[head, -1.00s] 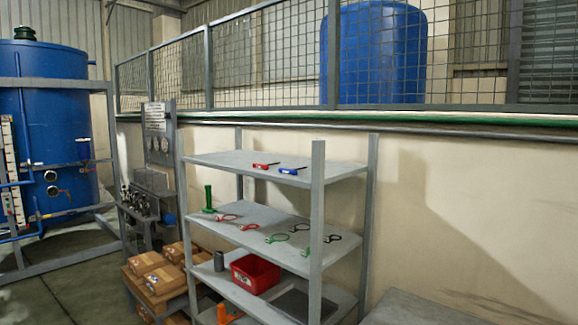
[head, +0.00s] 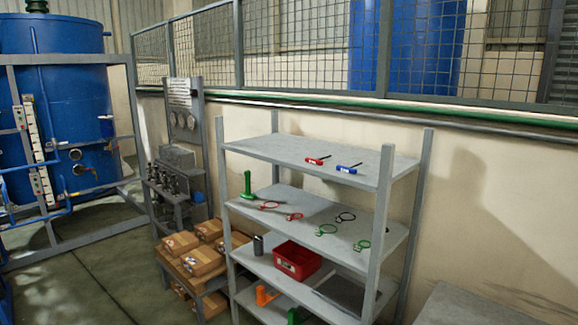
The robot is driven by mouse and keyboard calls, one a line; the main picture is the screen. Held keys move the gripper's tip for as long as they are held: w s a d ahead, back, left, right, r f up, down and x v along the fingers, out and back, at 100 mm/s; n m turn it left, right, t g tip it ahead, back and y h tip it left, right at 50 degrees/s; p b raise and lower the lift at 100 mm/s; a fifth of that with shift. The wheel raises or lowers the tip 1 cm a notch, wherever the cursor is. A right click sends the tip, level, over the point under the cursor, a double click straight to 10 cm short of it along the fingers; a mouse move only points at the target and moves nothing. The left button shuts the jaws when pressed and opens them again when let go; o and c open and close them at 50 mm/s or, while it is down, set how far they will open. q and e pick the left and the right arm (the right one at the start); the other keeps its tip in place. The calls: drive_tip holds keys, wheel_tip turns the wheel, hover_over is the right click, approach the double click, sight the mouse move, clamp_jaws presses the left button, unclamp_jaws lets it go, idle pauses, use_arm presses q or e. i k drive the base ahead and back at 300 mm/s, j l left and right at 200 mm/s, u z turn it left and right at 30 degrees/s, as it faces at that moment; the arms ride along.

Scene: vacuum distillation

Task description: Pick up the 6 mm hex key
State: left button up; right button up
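Two small hex keys lie on the top shelf of the grey rack. One has a red handle (head: 316,160) and the other a blue handle (head: 347,169), each with a short dark shaft. The red one is left of the blue one. I cannot read a size on either, so I cannot tell which is the 6 mm key. Neither of my grippers is in view.
The grey shelf rack (head: 262,149) has upright posts at its corners. Its middle shelf holds several ring-shaped tools and a green tool (head: 248,187). A red bin (head: 297,260) stands lower. Cardboard boxes (head: 201,260) are left of the rack. Open floor (head: 95,275) lies at the left.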

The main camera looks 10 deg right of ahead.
sight(352, 171)
drive_tip(key=i+j+z, duration=0.15)
drive_tip(key=i, duration=0.4)
drive_tip(key=i+j+z, duration=0.15)
drive_tip(key=i+j, duration=0.3)
drive_tip(key=i+j+z, duration=0.15)
drive_tip(key=i+j, duration=0.25)
drive_tip(key=i, duration=0.25)
